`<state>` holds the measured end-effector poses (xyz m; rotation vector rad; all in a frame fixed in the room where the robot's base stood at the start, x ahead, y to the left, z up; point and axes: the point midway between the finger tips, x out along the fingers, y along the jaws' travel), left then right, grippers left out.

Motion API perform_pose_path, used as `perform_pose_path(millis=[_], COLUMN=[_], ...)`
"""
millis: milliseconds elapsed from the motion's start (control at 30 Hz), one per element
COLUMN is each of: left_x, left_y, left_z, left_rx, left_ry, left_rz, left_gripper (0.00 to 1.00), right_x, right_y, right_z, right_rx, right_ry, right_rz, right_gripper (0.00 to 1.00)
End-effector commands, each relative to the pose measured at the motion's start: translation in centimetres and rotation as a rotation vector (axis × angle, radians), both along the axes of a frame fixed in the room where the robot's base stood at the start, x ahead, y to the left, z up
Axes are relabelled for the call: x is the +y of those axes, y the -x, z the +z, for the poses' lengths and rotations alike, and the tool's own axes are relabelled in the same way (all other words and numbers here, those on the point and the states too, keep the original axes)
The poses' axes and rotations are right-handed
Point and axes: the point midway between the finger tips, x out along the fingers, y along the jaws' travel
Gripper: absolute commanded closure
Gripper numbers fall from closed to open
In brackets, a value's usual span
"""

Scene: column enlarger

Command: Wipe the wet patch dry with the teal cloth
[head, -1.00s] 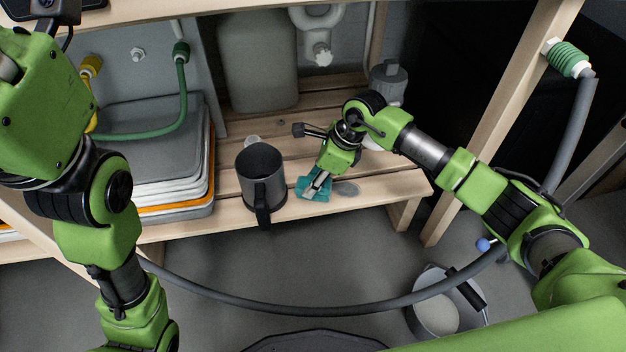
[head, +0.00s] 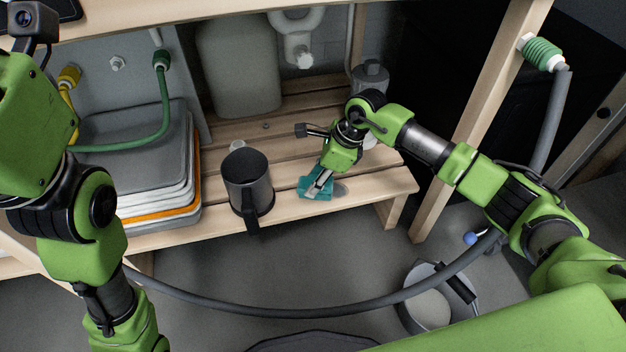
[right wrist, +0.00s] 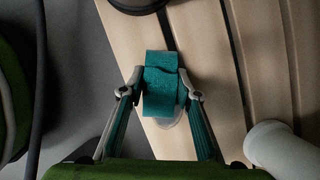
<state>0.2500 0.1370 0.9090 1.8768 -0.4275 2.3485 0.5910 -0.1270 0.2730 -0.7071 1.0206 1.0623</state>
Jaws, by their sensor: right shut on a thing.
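The teal cloth (head: 312,193) lies bunched on the slatted wooden shelf (head: 385,184), right of the dark mug. My right gripper (head: 319,186) is shut on it and points down at the shelf. In the right wrist view the cloth (right wrist: 161,88) sits between the fingertips of my right gripper (right wrist: 163,86). The wet patch (head: 341,190) shows as a small grey spot just right of the cloth. It also shows in the right wrist view (right wrist: 173,122), and the cloth seems to cover part of it. My left arm stands at the left; its gripper is out of view.
A dark mug (head: 248,181) stands close left of the cloth. Stacked trays (head: 155,170) are further left. A grey bottle (head: 369,78) stands behind my right wrist. A grey hose (head: 300,312) hangs in front of the shelf, and a pan (head: 425,305) is on the floor.

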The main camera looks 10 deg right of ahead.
Motion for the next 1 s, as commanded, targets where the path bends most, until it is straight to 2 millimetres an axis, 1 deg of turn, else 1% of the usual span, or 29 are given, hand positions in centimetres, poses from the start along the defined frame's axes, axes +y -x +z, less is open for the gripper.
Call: perform_pose_path(millis=[233,367,733,833,1000], left_x=[0.0,0.0,0.1,0.1,0.1], left_y=[0.1,0.1,0.1,0.1,0.1], left_z=[0.1,0.1,0.2,0.2,0.1], left_rx=[-0.004,-0.005,-0.006,-0.006,-0.004], left_ry=[0.000,0.001,0.006,0.007,0.008], left_rz=[0.000,0.000,-0.003,-0.003,-0.003], left_gripper=[0.62,0.62,0.62,0.62,0.62], right_x=[0.0,-0.3,-3.4,-3.8,-3.8], right_y=[0.0,0.0,-0.1,-0.1,-0.1], right_z=[-0.1,-0.1,-0.1,-0.1,-0.1], right_rx=[0.000,0.000,0.001,0.000,0.000], right_ry=[0.000,0.000,0.002,0.001,0.001], right_rz=[0.000,-0.001,-0.002,0.000,0.000], right_gripper=[1.00,1.00,1.00,1.00,1.00])
